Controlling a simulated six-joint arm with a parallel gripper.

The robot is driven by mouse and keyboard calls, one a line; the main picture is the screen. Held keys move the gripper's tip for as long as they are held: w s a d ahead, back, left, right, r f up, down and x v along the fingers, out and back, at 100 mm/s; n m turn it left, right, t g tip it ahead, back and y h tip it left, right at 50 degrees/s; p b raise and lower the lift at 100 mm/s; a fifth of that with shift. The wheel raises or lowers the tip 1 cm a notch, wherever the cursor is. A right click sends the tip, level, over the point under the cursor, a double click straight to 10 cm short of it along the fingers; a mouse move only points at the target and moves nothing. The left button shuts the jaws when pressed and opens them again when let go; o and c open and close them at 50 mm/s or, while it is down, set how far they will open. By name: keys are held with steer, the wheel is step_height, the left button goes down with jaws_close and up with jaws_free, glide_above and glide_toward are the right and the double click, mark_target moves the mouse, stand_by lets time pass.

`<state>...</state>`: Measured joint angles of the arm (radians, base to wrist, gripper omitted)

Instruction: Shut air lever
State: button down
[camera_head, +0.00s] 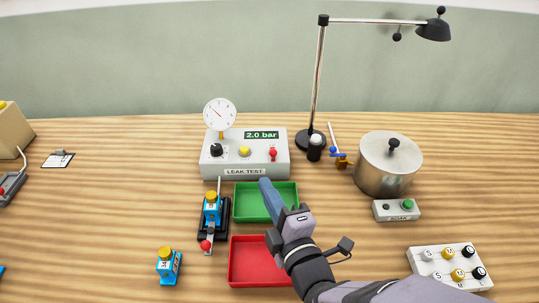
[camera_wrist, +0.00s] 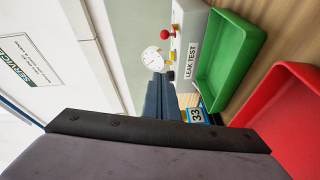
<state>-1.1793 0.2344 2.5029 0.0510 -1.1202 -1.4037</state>
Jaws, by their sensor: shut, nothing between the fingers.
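A white leak test box (camera_head: 245,160) stands at the back middle of the table. A small red-tipped lever (camera_head: 273,154) sits on the right of its front; a red ball also shows in the wrist view (camera_wrist: 167,32). Its display (camera_head: 262,135) reads 2.0 bar, and the dial gauge (camera_head: 220,113) stands on top at left. My gripper (camera_head: 265,182) is shut and empty. Its blue fingers are in front of the box, over the back of the green tray, below the red-tipped lever in the picture and apart from it. The fingers also show in the wrist view (camera_wrist: 158,98).
A green tray (camera_head: 293,212) and a red tray (camera_head: 233,265) lie beneath my arm. A clamp holding a blue part (camera_head: 211,212) stands left of them, with another blue part (camera_head: 168,265) in front. A lamp (camera_head: 312,132), a steel pot (camera_head: 388,165) and a switch box (camera_head: 396,211) stand at right.

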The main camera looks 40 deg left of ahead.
mark_target(273, 151)
steer(key=w+a+p, duration=0.1)
steer(key=w+a, duration=0.1)
steer(key=w+a+p, duration=0.1)
steer(key=w+a, duration=0.1)
steer(key=w, duration=0.1)
steer(key=w+a+f+p, duration=0.1)
steer(key=w+a, duration=0.1)
steer(key=shift+w+a+f, duration=0.1)
steer(key=shift+w+a, duration=0.05)
steer(key=shift+a, duration=0.1)
